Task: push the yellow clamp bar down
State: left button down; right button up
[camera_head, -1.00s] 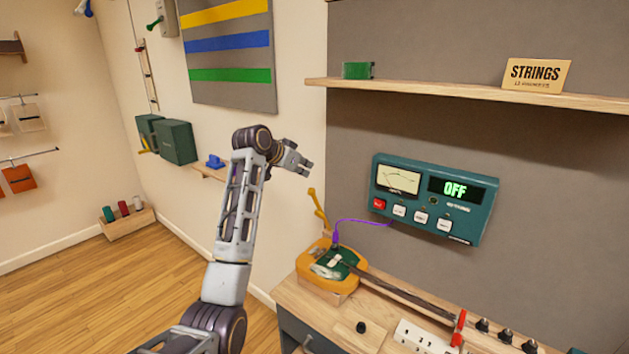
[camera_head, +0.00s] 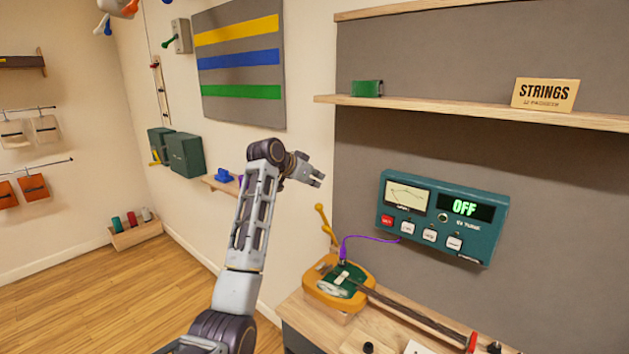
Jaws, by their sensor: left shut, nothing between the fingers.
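The yellow clamp bar (camera_head: 326,224) stands upright, tilted a little, with a round knob at its top. It rises behind the orange-rimmed body with a green top (camera_head: 340,284) on the workbench (camera_head: 296,310). My left gripper (camera_head: 319,179) is in the air above the bar's knob in the picture, apart from it. Its fingers are shut with nothing between them and point right. My right gripper is not in view.
A teal tuner box (camera_head: 442,217) reading OFF is on the grey wall panel right of the bar. A purple cable (camera_head: 372,238) runs from it to the green top. A wooden shelf (camera_head: 470,112) is above. A long dark neck (camera_head: 425,317) extends right across the bench.

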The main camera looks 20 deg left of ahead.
pick_arm(q)
jog(key=shift+w+d+f+p, duration=0.35)
jog(key=shift+w+f, duration=0.45)
jog(key=shift+f, duration=0.2)
jog(key=shift+w+d+f+p, duration=0.25)
jog(key=shift+w+f+p, duration=0.15)
jog(key=shift+w+f, duration=0.45)
jog(key=shift+w+d+f+p, duration=0.35)
jog(key=shift+w+f, duration=0.35)
jog(key=shift+f, duration=0.4)
jog(key=shift+s+a+f, duration=0.35)
jog(key=shift+s+f, duration=0.15)
jog(key=shift+s, duration=0.1)
jog(key=shift+s+f, duration=0.1)
jog(key=shift+f, duration=0.05)
